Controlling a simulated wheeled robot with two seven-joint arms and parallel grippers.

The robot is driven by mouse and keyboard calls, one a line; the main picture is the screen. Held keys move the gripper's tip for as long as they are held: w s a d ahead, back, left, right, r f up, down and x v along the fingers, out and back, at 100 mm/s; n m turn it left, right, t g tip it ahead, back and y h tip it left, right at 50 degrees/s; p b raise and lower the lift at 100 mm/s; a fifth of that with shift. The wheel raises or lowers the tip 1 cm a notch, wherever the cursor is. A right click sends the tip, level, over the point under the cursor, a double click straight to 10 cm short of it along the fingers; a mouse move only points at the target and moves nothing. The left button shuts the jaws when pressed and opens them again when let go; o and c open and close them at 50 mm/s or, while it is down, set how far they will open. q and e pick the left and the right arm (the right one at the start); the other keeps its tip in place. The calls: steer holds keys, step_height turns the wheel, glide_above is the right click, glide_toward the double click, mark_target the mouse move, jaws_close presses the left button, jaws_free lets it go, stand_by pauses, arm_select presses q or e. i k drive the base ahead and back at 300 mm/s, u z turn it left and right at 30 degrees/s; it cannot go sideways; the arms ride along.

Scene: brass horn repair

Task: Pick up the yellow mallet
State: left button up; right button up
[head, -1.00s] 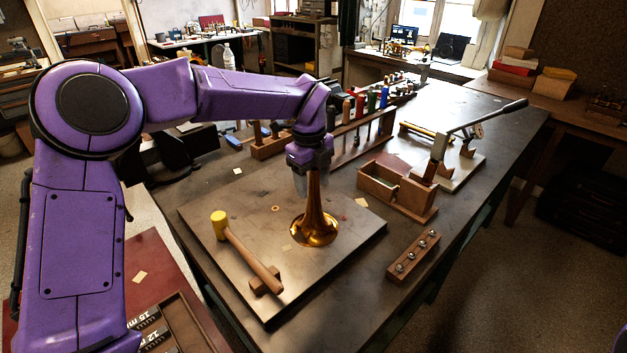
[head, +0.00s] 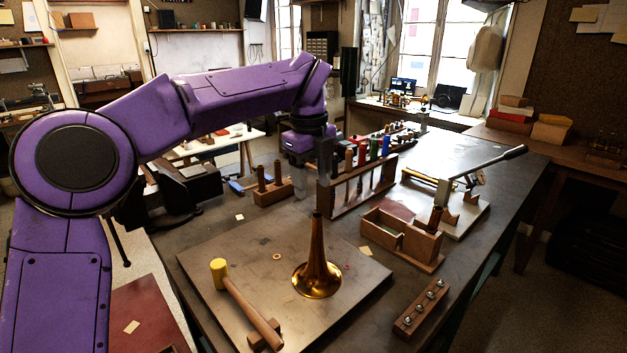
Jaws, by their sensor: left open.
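The yellow mallet (head: 243,302) lies on the grey metal plate (head: 215,250), left of the brass horn bell. Its yellow head points to the back left, and its wooden handle rests across a small wooden block (head: 262,338) near the plate's front edge. The brass horn bell (head: 317,272) stands upright on the plate, wide end down. My left gripper (head: 312,180) is open and empty, with its grey fingers pointing down. In the picture it is above the narrow top of the horn, clear of it and away from the mallet. My right gripper is not in view.
A wooden rack with coloured-handled tools (head: 358,190) stands behind the plate. The plate's left part near the mallet is clear.

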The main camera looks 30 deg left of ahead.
mark_target(218, 268)
steer(key=u, duration=1.45)
